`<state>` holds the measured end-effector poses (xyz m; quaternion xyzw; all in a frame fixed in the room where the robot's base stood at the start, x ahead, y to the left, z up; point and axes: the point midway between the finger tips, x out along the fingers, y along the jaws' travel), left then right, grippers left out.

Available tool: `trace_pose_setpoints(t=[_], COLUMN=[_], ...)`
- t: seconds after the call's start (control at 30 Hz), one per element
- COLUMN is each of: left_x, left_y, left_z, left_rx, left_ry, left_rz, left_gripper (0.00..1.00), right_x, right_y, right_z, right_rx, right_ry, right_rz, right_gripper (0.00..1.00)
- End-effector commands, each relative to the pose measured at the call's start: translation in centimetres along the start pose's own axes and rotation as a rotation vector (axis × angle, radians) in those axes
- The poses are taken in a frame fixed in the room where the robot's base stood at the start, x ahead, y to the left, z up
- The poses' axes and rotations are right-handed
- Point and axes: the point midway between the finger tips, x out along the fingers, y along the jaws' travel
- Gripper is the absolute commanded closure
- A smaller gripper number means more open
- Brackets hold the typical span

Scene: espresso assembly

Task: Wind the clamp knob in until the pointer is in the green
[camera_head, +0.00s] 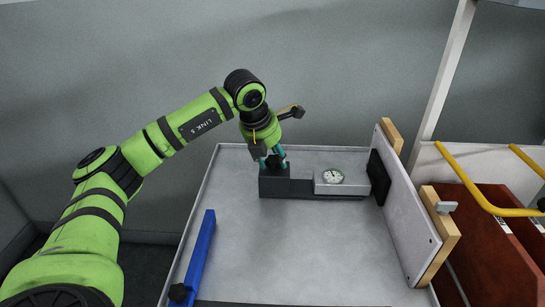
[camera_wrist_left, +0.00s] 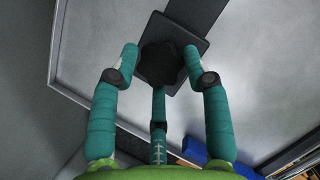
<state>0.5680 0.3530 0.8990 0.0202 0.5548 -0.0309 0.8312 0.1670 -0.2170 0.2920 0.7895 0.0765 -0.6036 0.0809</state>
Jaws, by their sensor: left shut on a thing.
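The clamp (camera_head: 295,188) is a dark bar fixture on the grey table, with a lighter block at its right end. A round white dial (camera_head: 331,176) sits on that block. Its pointer and any green zone are too small to read. The dark, lobed clamp knob (camera_wrist_left: 162,60) is at the fixture's left end. My left gripper (camera_head: 268,157) points down over that end, its teal fingers shut around the knob. In the left wrist view, fingers are on both sides of the knob, with a third below it. My right gripper is not in view.
A blue bar (camera_head: 200,252) lies at the table's left edge. An upright light panel with wooden edges (camera_head: 405,212) stands along the right side, with a black pad near the clamp. Red-brown crates (camera_head: 495,245) with yellow handles are beyond it. The front middle table (camera_head: 295,255) is clear.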

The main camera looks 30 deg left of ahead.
Motion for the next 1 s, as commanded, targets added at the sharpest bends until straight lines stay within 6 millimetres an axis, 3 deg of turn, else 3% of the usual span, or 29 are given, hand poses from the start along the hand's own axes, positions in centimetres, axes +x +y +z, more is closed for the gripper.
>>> trace_pose_setpoints(t=[0.17, 0.6, 1.0], left_x=[-0.2, -0.1, 0.0], left_y=[0.0, 0.2, 0.2], left_z=[0.2, 0.3, 0.2], left_rx=[0.153, 0.444, 0.535], left_ry=[-0.004, -0.003, -0.003], left_rz=[-0.069, -0.189, -0.225], left_gripper=[0.85, 0.85, 0.85], right_x=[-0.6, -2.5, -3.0], right_y=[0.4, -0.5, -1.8], right_z=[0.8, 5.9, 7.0], right_rx=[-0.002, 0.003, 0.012], right_ry=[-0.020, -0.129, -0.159], right_rz=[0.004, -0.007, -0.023], right_gripper=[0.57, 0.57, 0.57])
